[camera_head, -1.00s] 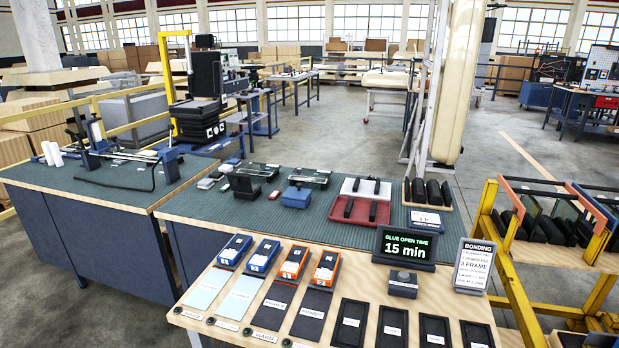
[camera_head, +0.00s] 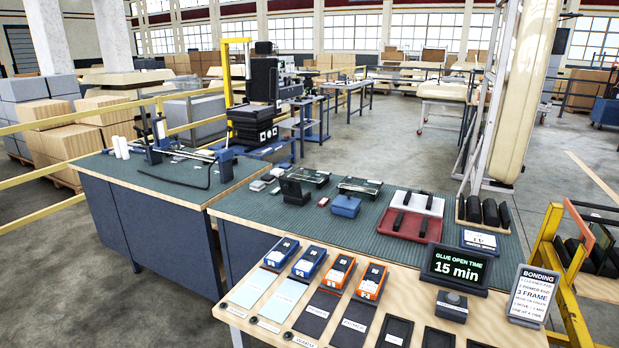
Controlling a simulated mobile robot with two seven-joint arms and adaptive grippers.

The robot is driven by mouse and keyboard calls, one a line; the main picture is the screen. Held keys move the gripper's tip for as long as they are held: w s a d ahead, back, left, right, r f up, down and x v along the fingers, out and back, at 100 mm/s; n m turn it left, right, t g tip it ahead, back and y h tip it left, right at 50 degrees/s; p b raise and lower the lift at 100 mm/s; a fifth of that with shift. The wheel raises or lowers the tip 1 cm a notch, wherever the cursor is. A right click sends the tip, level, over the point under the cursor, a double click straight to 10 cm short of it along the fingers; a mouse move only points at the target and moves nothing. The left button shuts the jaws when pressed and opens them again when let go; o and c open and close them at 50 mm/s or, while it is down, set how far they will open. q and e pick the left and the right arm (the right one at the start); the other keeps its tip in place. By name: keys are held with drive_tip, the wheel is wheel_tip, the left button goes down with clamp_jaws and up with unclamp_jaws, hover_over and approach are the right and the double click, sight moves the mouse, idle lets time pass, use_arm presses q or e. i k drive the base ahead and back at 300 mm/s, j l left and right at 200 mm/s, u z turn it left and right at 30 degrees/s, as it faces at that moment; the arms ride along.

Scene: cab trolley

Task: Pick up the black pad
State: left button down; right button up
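Several black items lie on the wooden-topped table, and I cannot tell which one is the black pad. Two flat dark sheets, one (camera_head: 318,311) left of the other (camera_head: 353,321), lie in front of two orange-and-white boxes (camera_head: 336,272). Black shallow trays, such as the black tray (camera_head: 396,331), lie to their right, partly cut off by the lower edge. Black rolls (camera_head: 489,212) stand in a wooden holder at the right. Neither of my grippers is in view.
A black timer display (camera_head: 456,266) and a bonding sign (camera_head: 532,295) stand on the wooden-topped table (camera_head: 500,325). Two blue-and-white boxes (camera_head: 308,262) have light-blue sheets before them. A yellow-framed rack (camera_head: 570,300) stands at the right.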

sight(268, 179)
drive_tip(key=j+u, duration=0.1)
drive_tip(key=u, duration=1.35)
drive_tip(key=i+u, duration=0.3)
drive_tip(key=i, duration=2.5)
drive_tip(key=i+z, duration=0.15)
drive_tip(key=i, duration=1.35)
drive_tip(key=z, duration=0.5)
drive_tip(key=i+j+z, duration=0.1)
drive_tip(key=z, duration=0.35)
drive_tip(key=i+j+z, duration=0.1)
drive_tip(key=z, duration=2.05)
